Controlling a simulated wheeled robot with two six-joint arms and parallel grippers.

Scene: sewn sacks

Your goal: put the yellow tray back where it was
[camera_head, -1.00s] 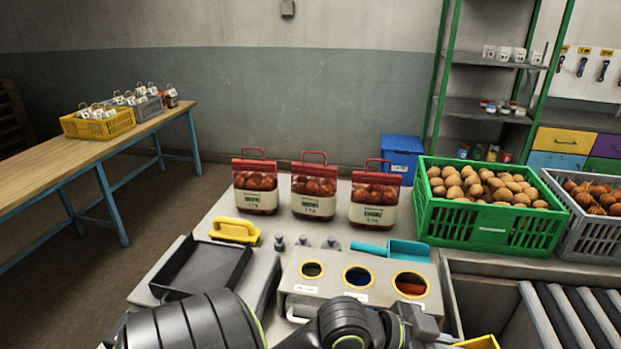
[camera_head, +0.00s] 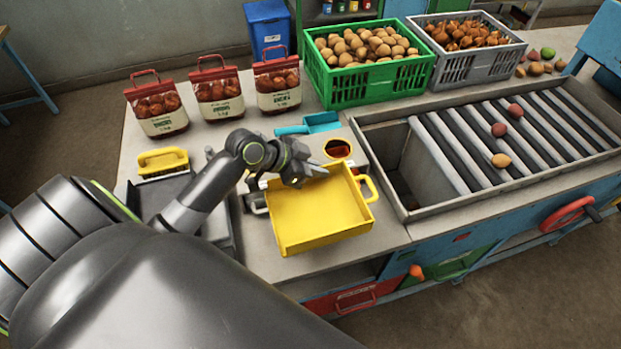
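The yellow tray (camera_head: 318,228) is empty and shows in the middle of the head view, at the table's front part. It has a loop handle (camera_head: 369,188) on its right side. My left gripper (camera_head: 312,172) is over the tray's far rim and hides part of it. I cannot tell whether its fingers are apart or closed on the rim, nor whether the tray rests fully on the table. My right gripper is not in view.
A holed box (camera_head: 347,152) stands behind the tray, with a teal scoop (camera_head: 318,123) near it. A roller conveyor (camera_head: 500,140) carrying a few potatoes lies to the right. Red-topped bags (camera_head: 218,95) and a green potato crate (camera_head: 355,85) stand behind. A yellow-handled tool (camera_head: 163,160) lies left.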

